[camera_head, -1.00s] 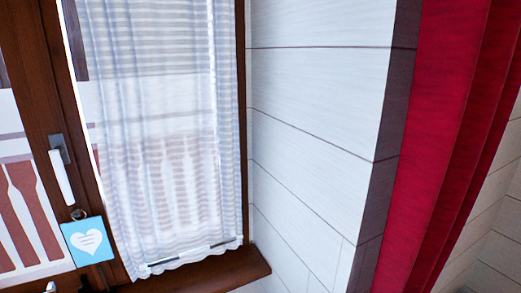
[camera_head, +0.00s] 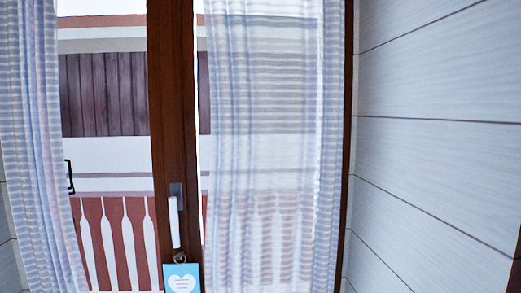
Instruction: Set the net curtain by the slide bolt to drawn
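A sheer striped net curtain (camera_head: 265,150) hangs over the right window pane, spread across nearly all of it. A second net curtain (camera_head: 35,150) hangs bunched at the left, leaving most of the left pane bare. A small black bracket-shaped piece (camera_head: 69,177) shows at the edge of the left curtain; I cannot tell whether it is the slide bolt or a handle. A white window handle (camera_head: 174,222) sits on the dark middle frame. Neither of my grippers is in view.
A blue tag with a white heart (camera_head: 181,279) hangs below the handle. The brown wooden middle post (camera_head: 174,100) divides the window. A white plank wall (camera_head: 430,150) stands at the right. A balcony rail and wooden facade show through the glass.

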